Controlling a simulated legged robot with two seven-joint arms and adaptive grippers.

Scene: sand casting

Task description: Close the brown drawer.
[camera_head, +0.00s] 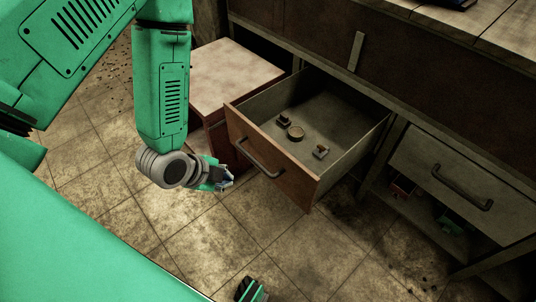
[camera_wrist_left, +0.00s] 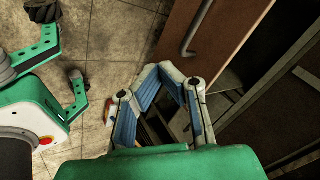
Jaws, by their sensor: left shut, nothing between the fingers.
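The brown drawer (camera_head: 290,184) is pulled well out of the workbench, with a dark bar handle (camera_head: 262,159) on its front. My right gripper is not in view.
A wooden-topped cabinet (camera_head: 225,72) stands left of the open drawer. A grey drawer (camera_head: 460,185) to the right sits above a shelf with red and green items. The workbench top (camera_head: 470,18) is at the back. Tiled floor (camera_head: 205,245) in front is mostly clear.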

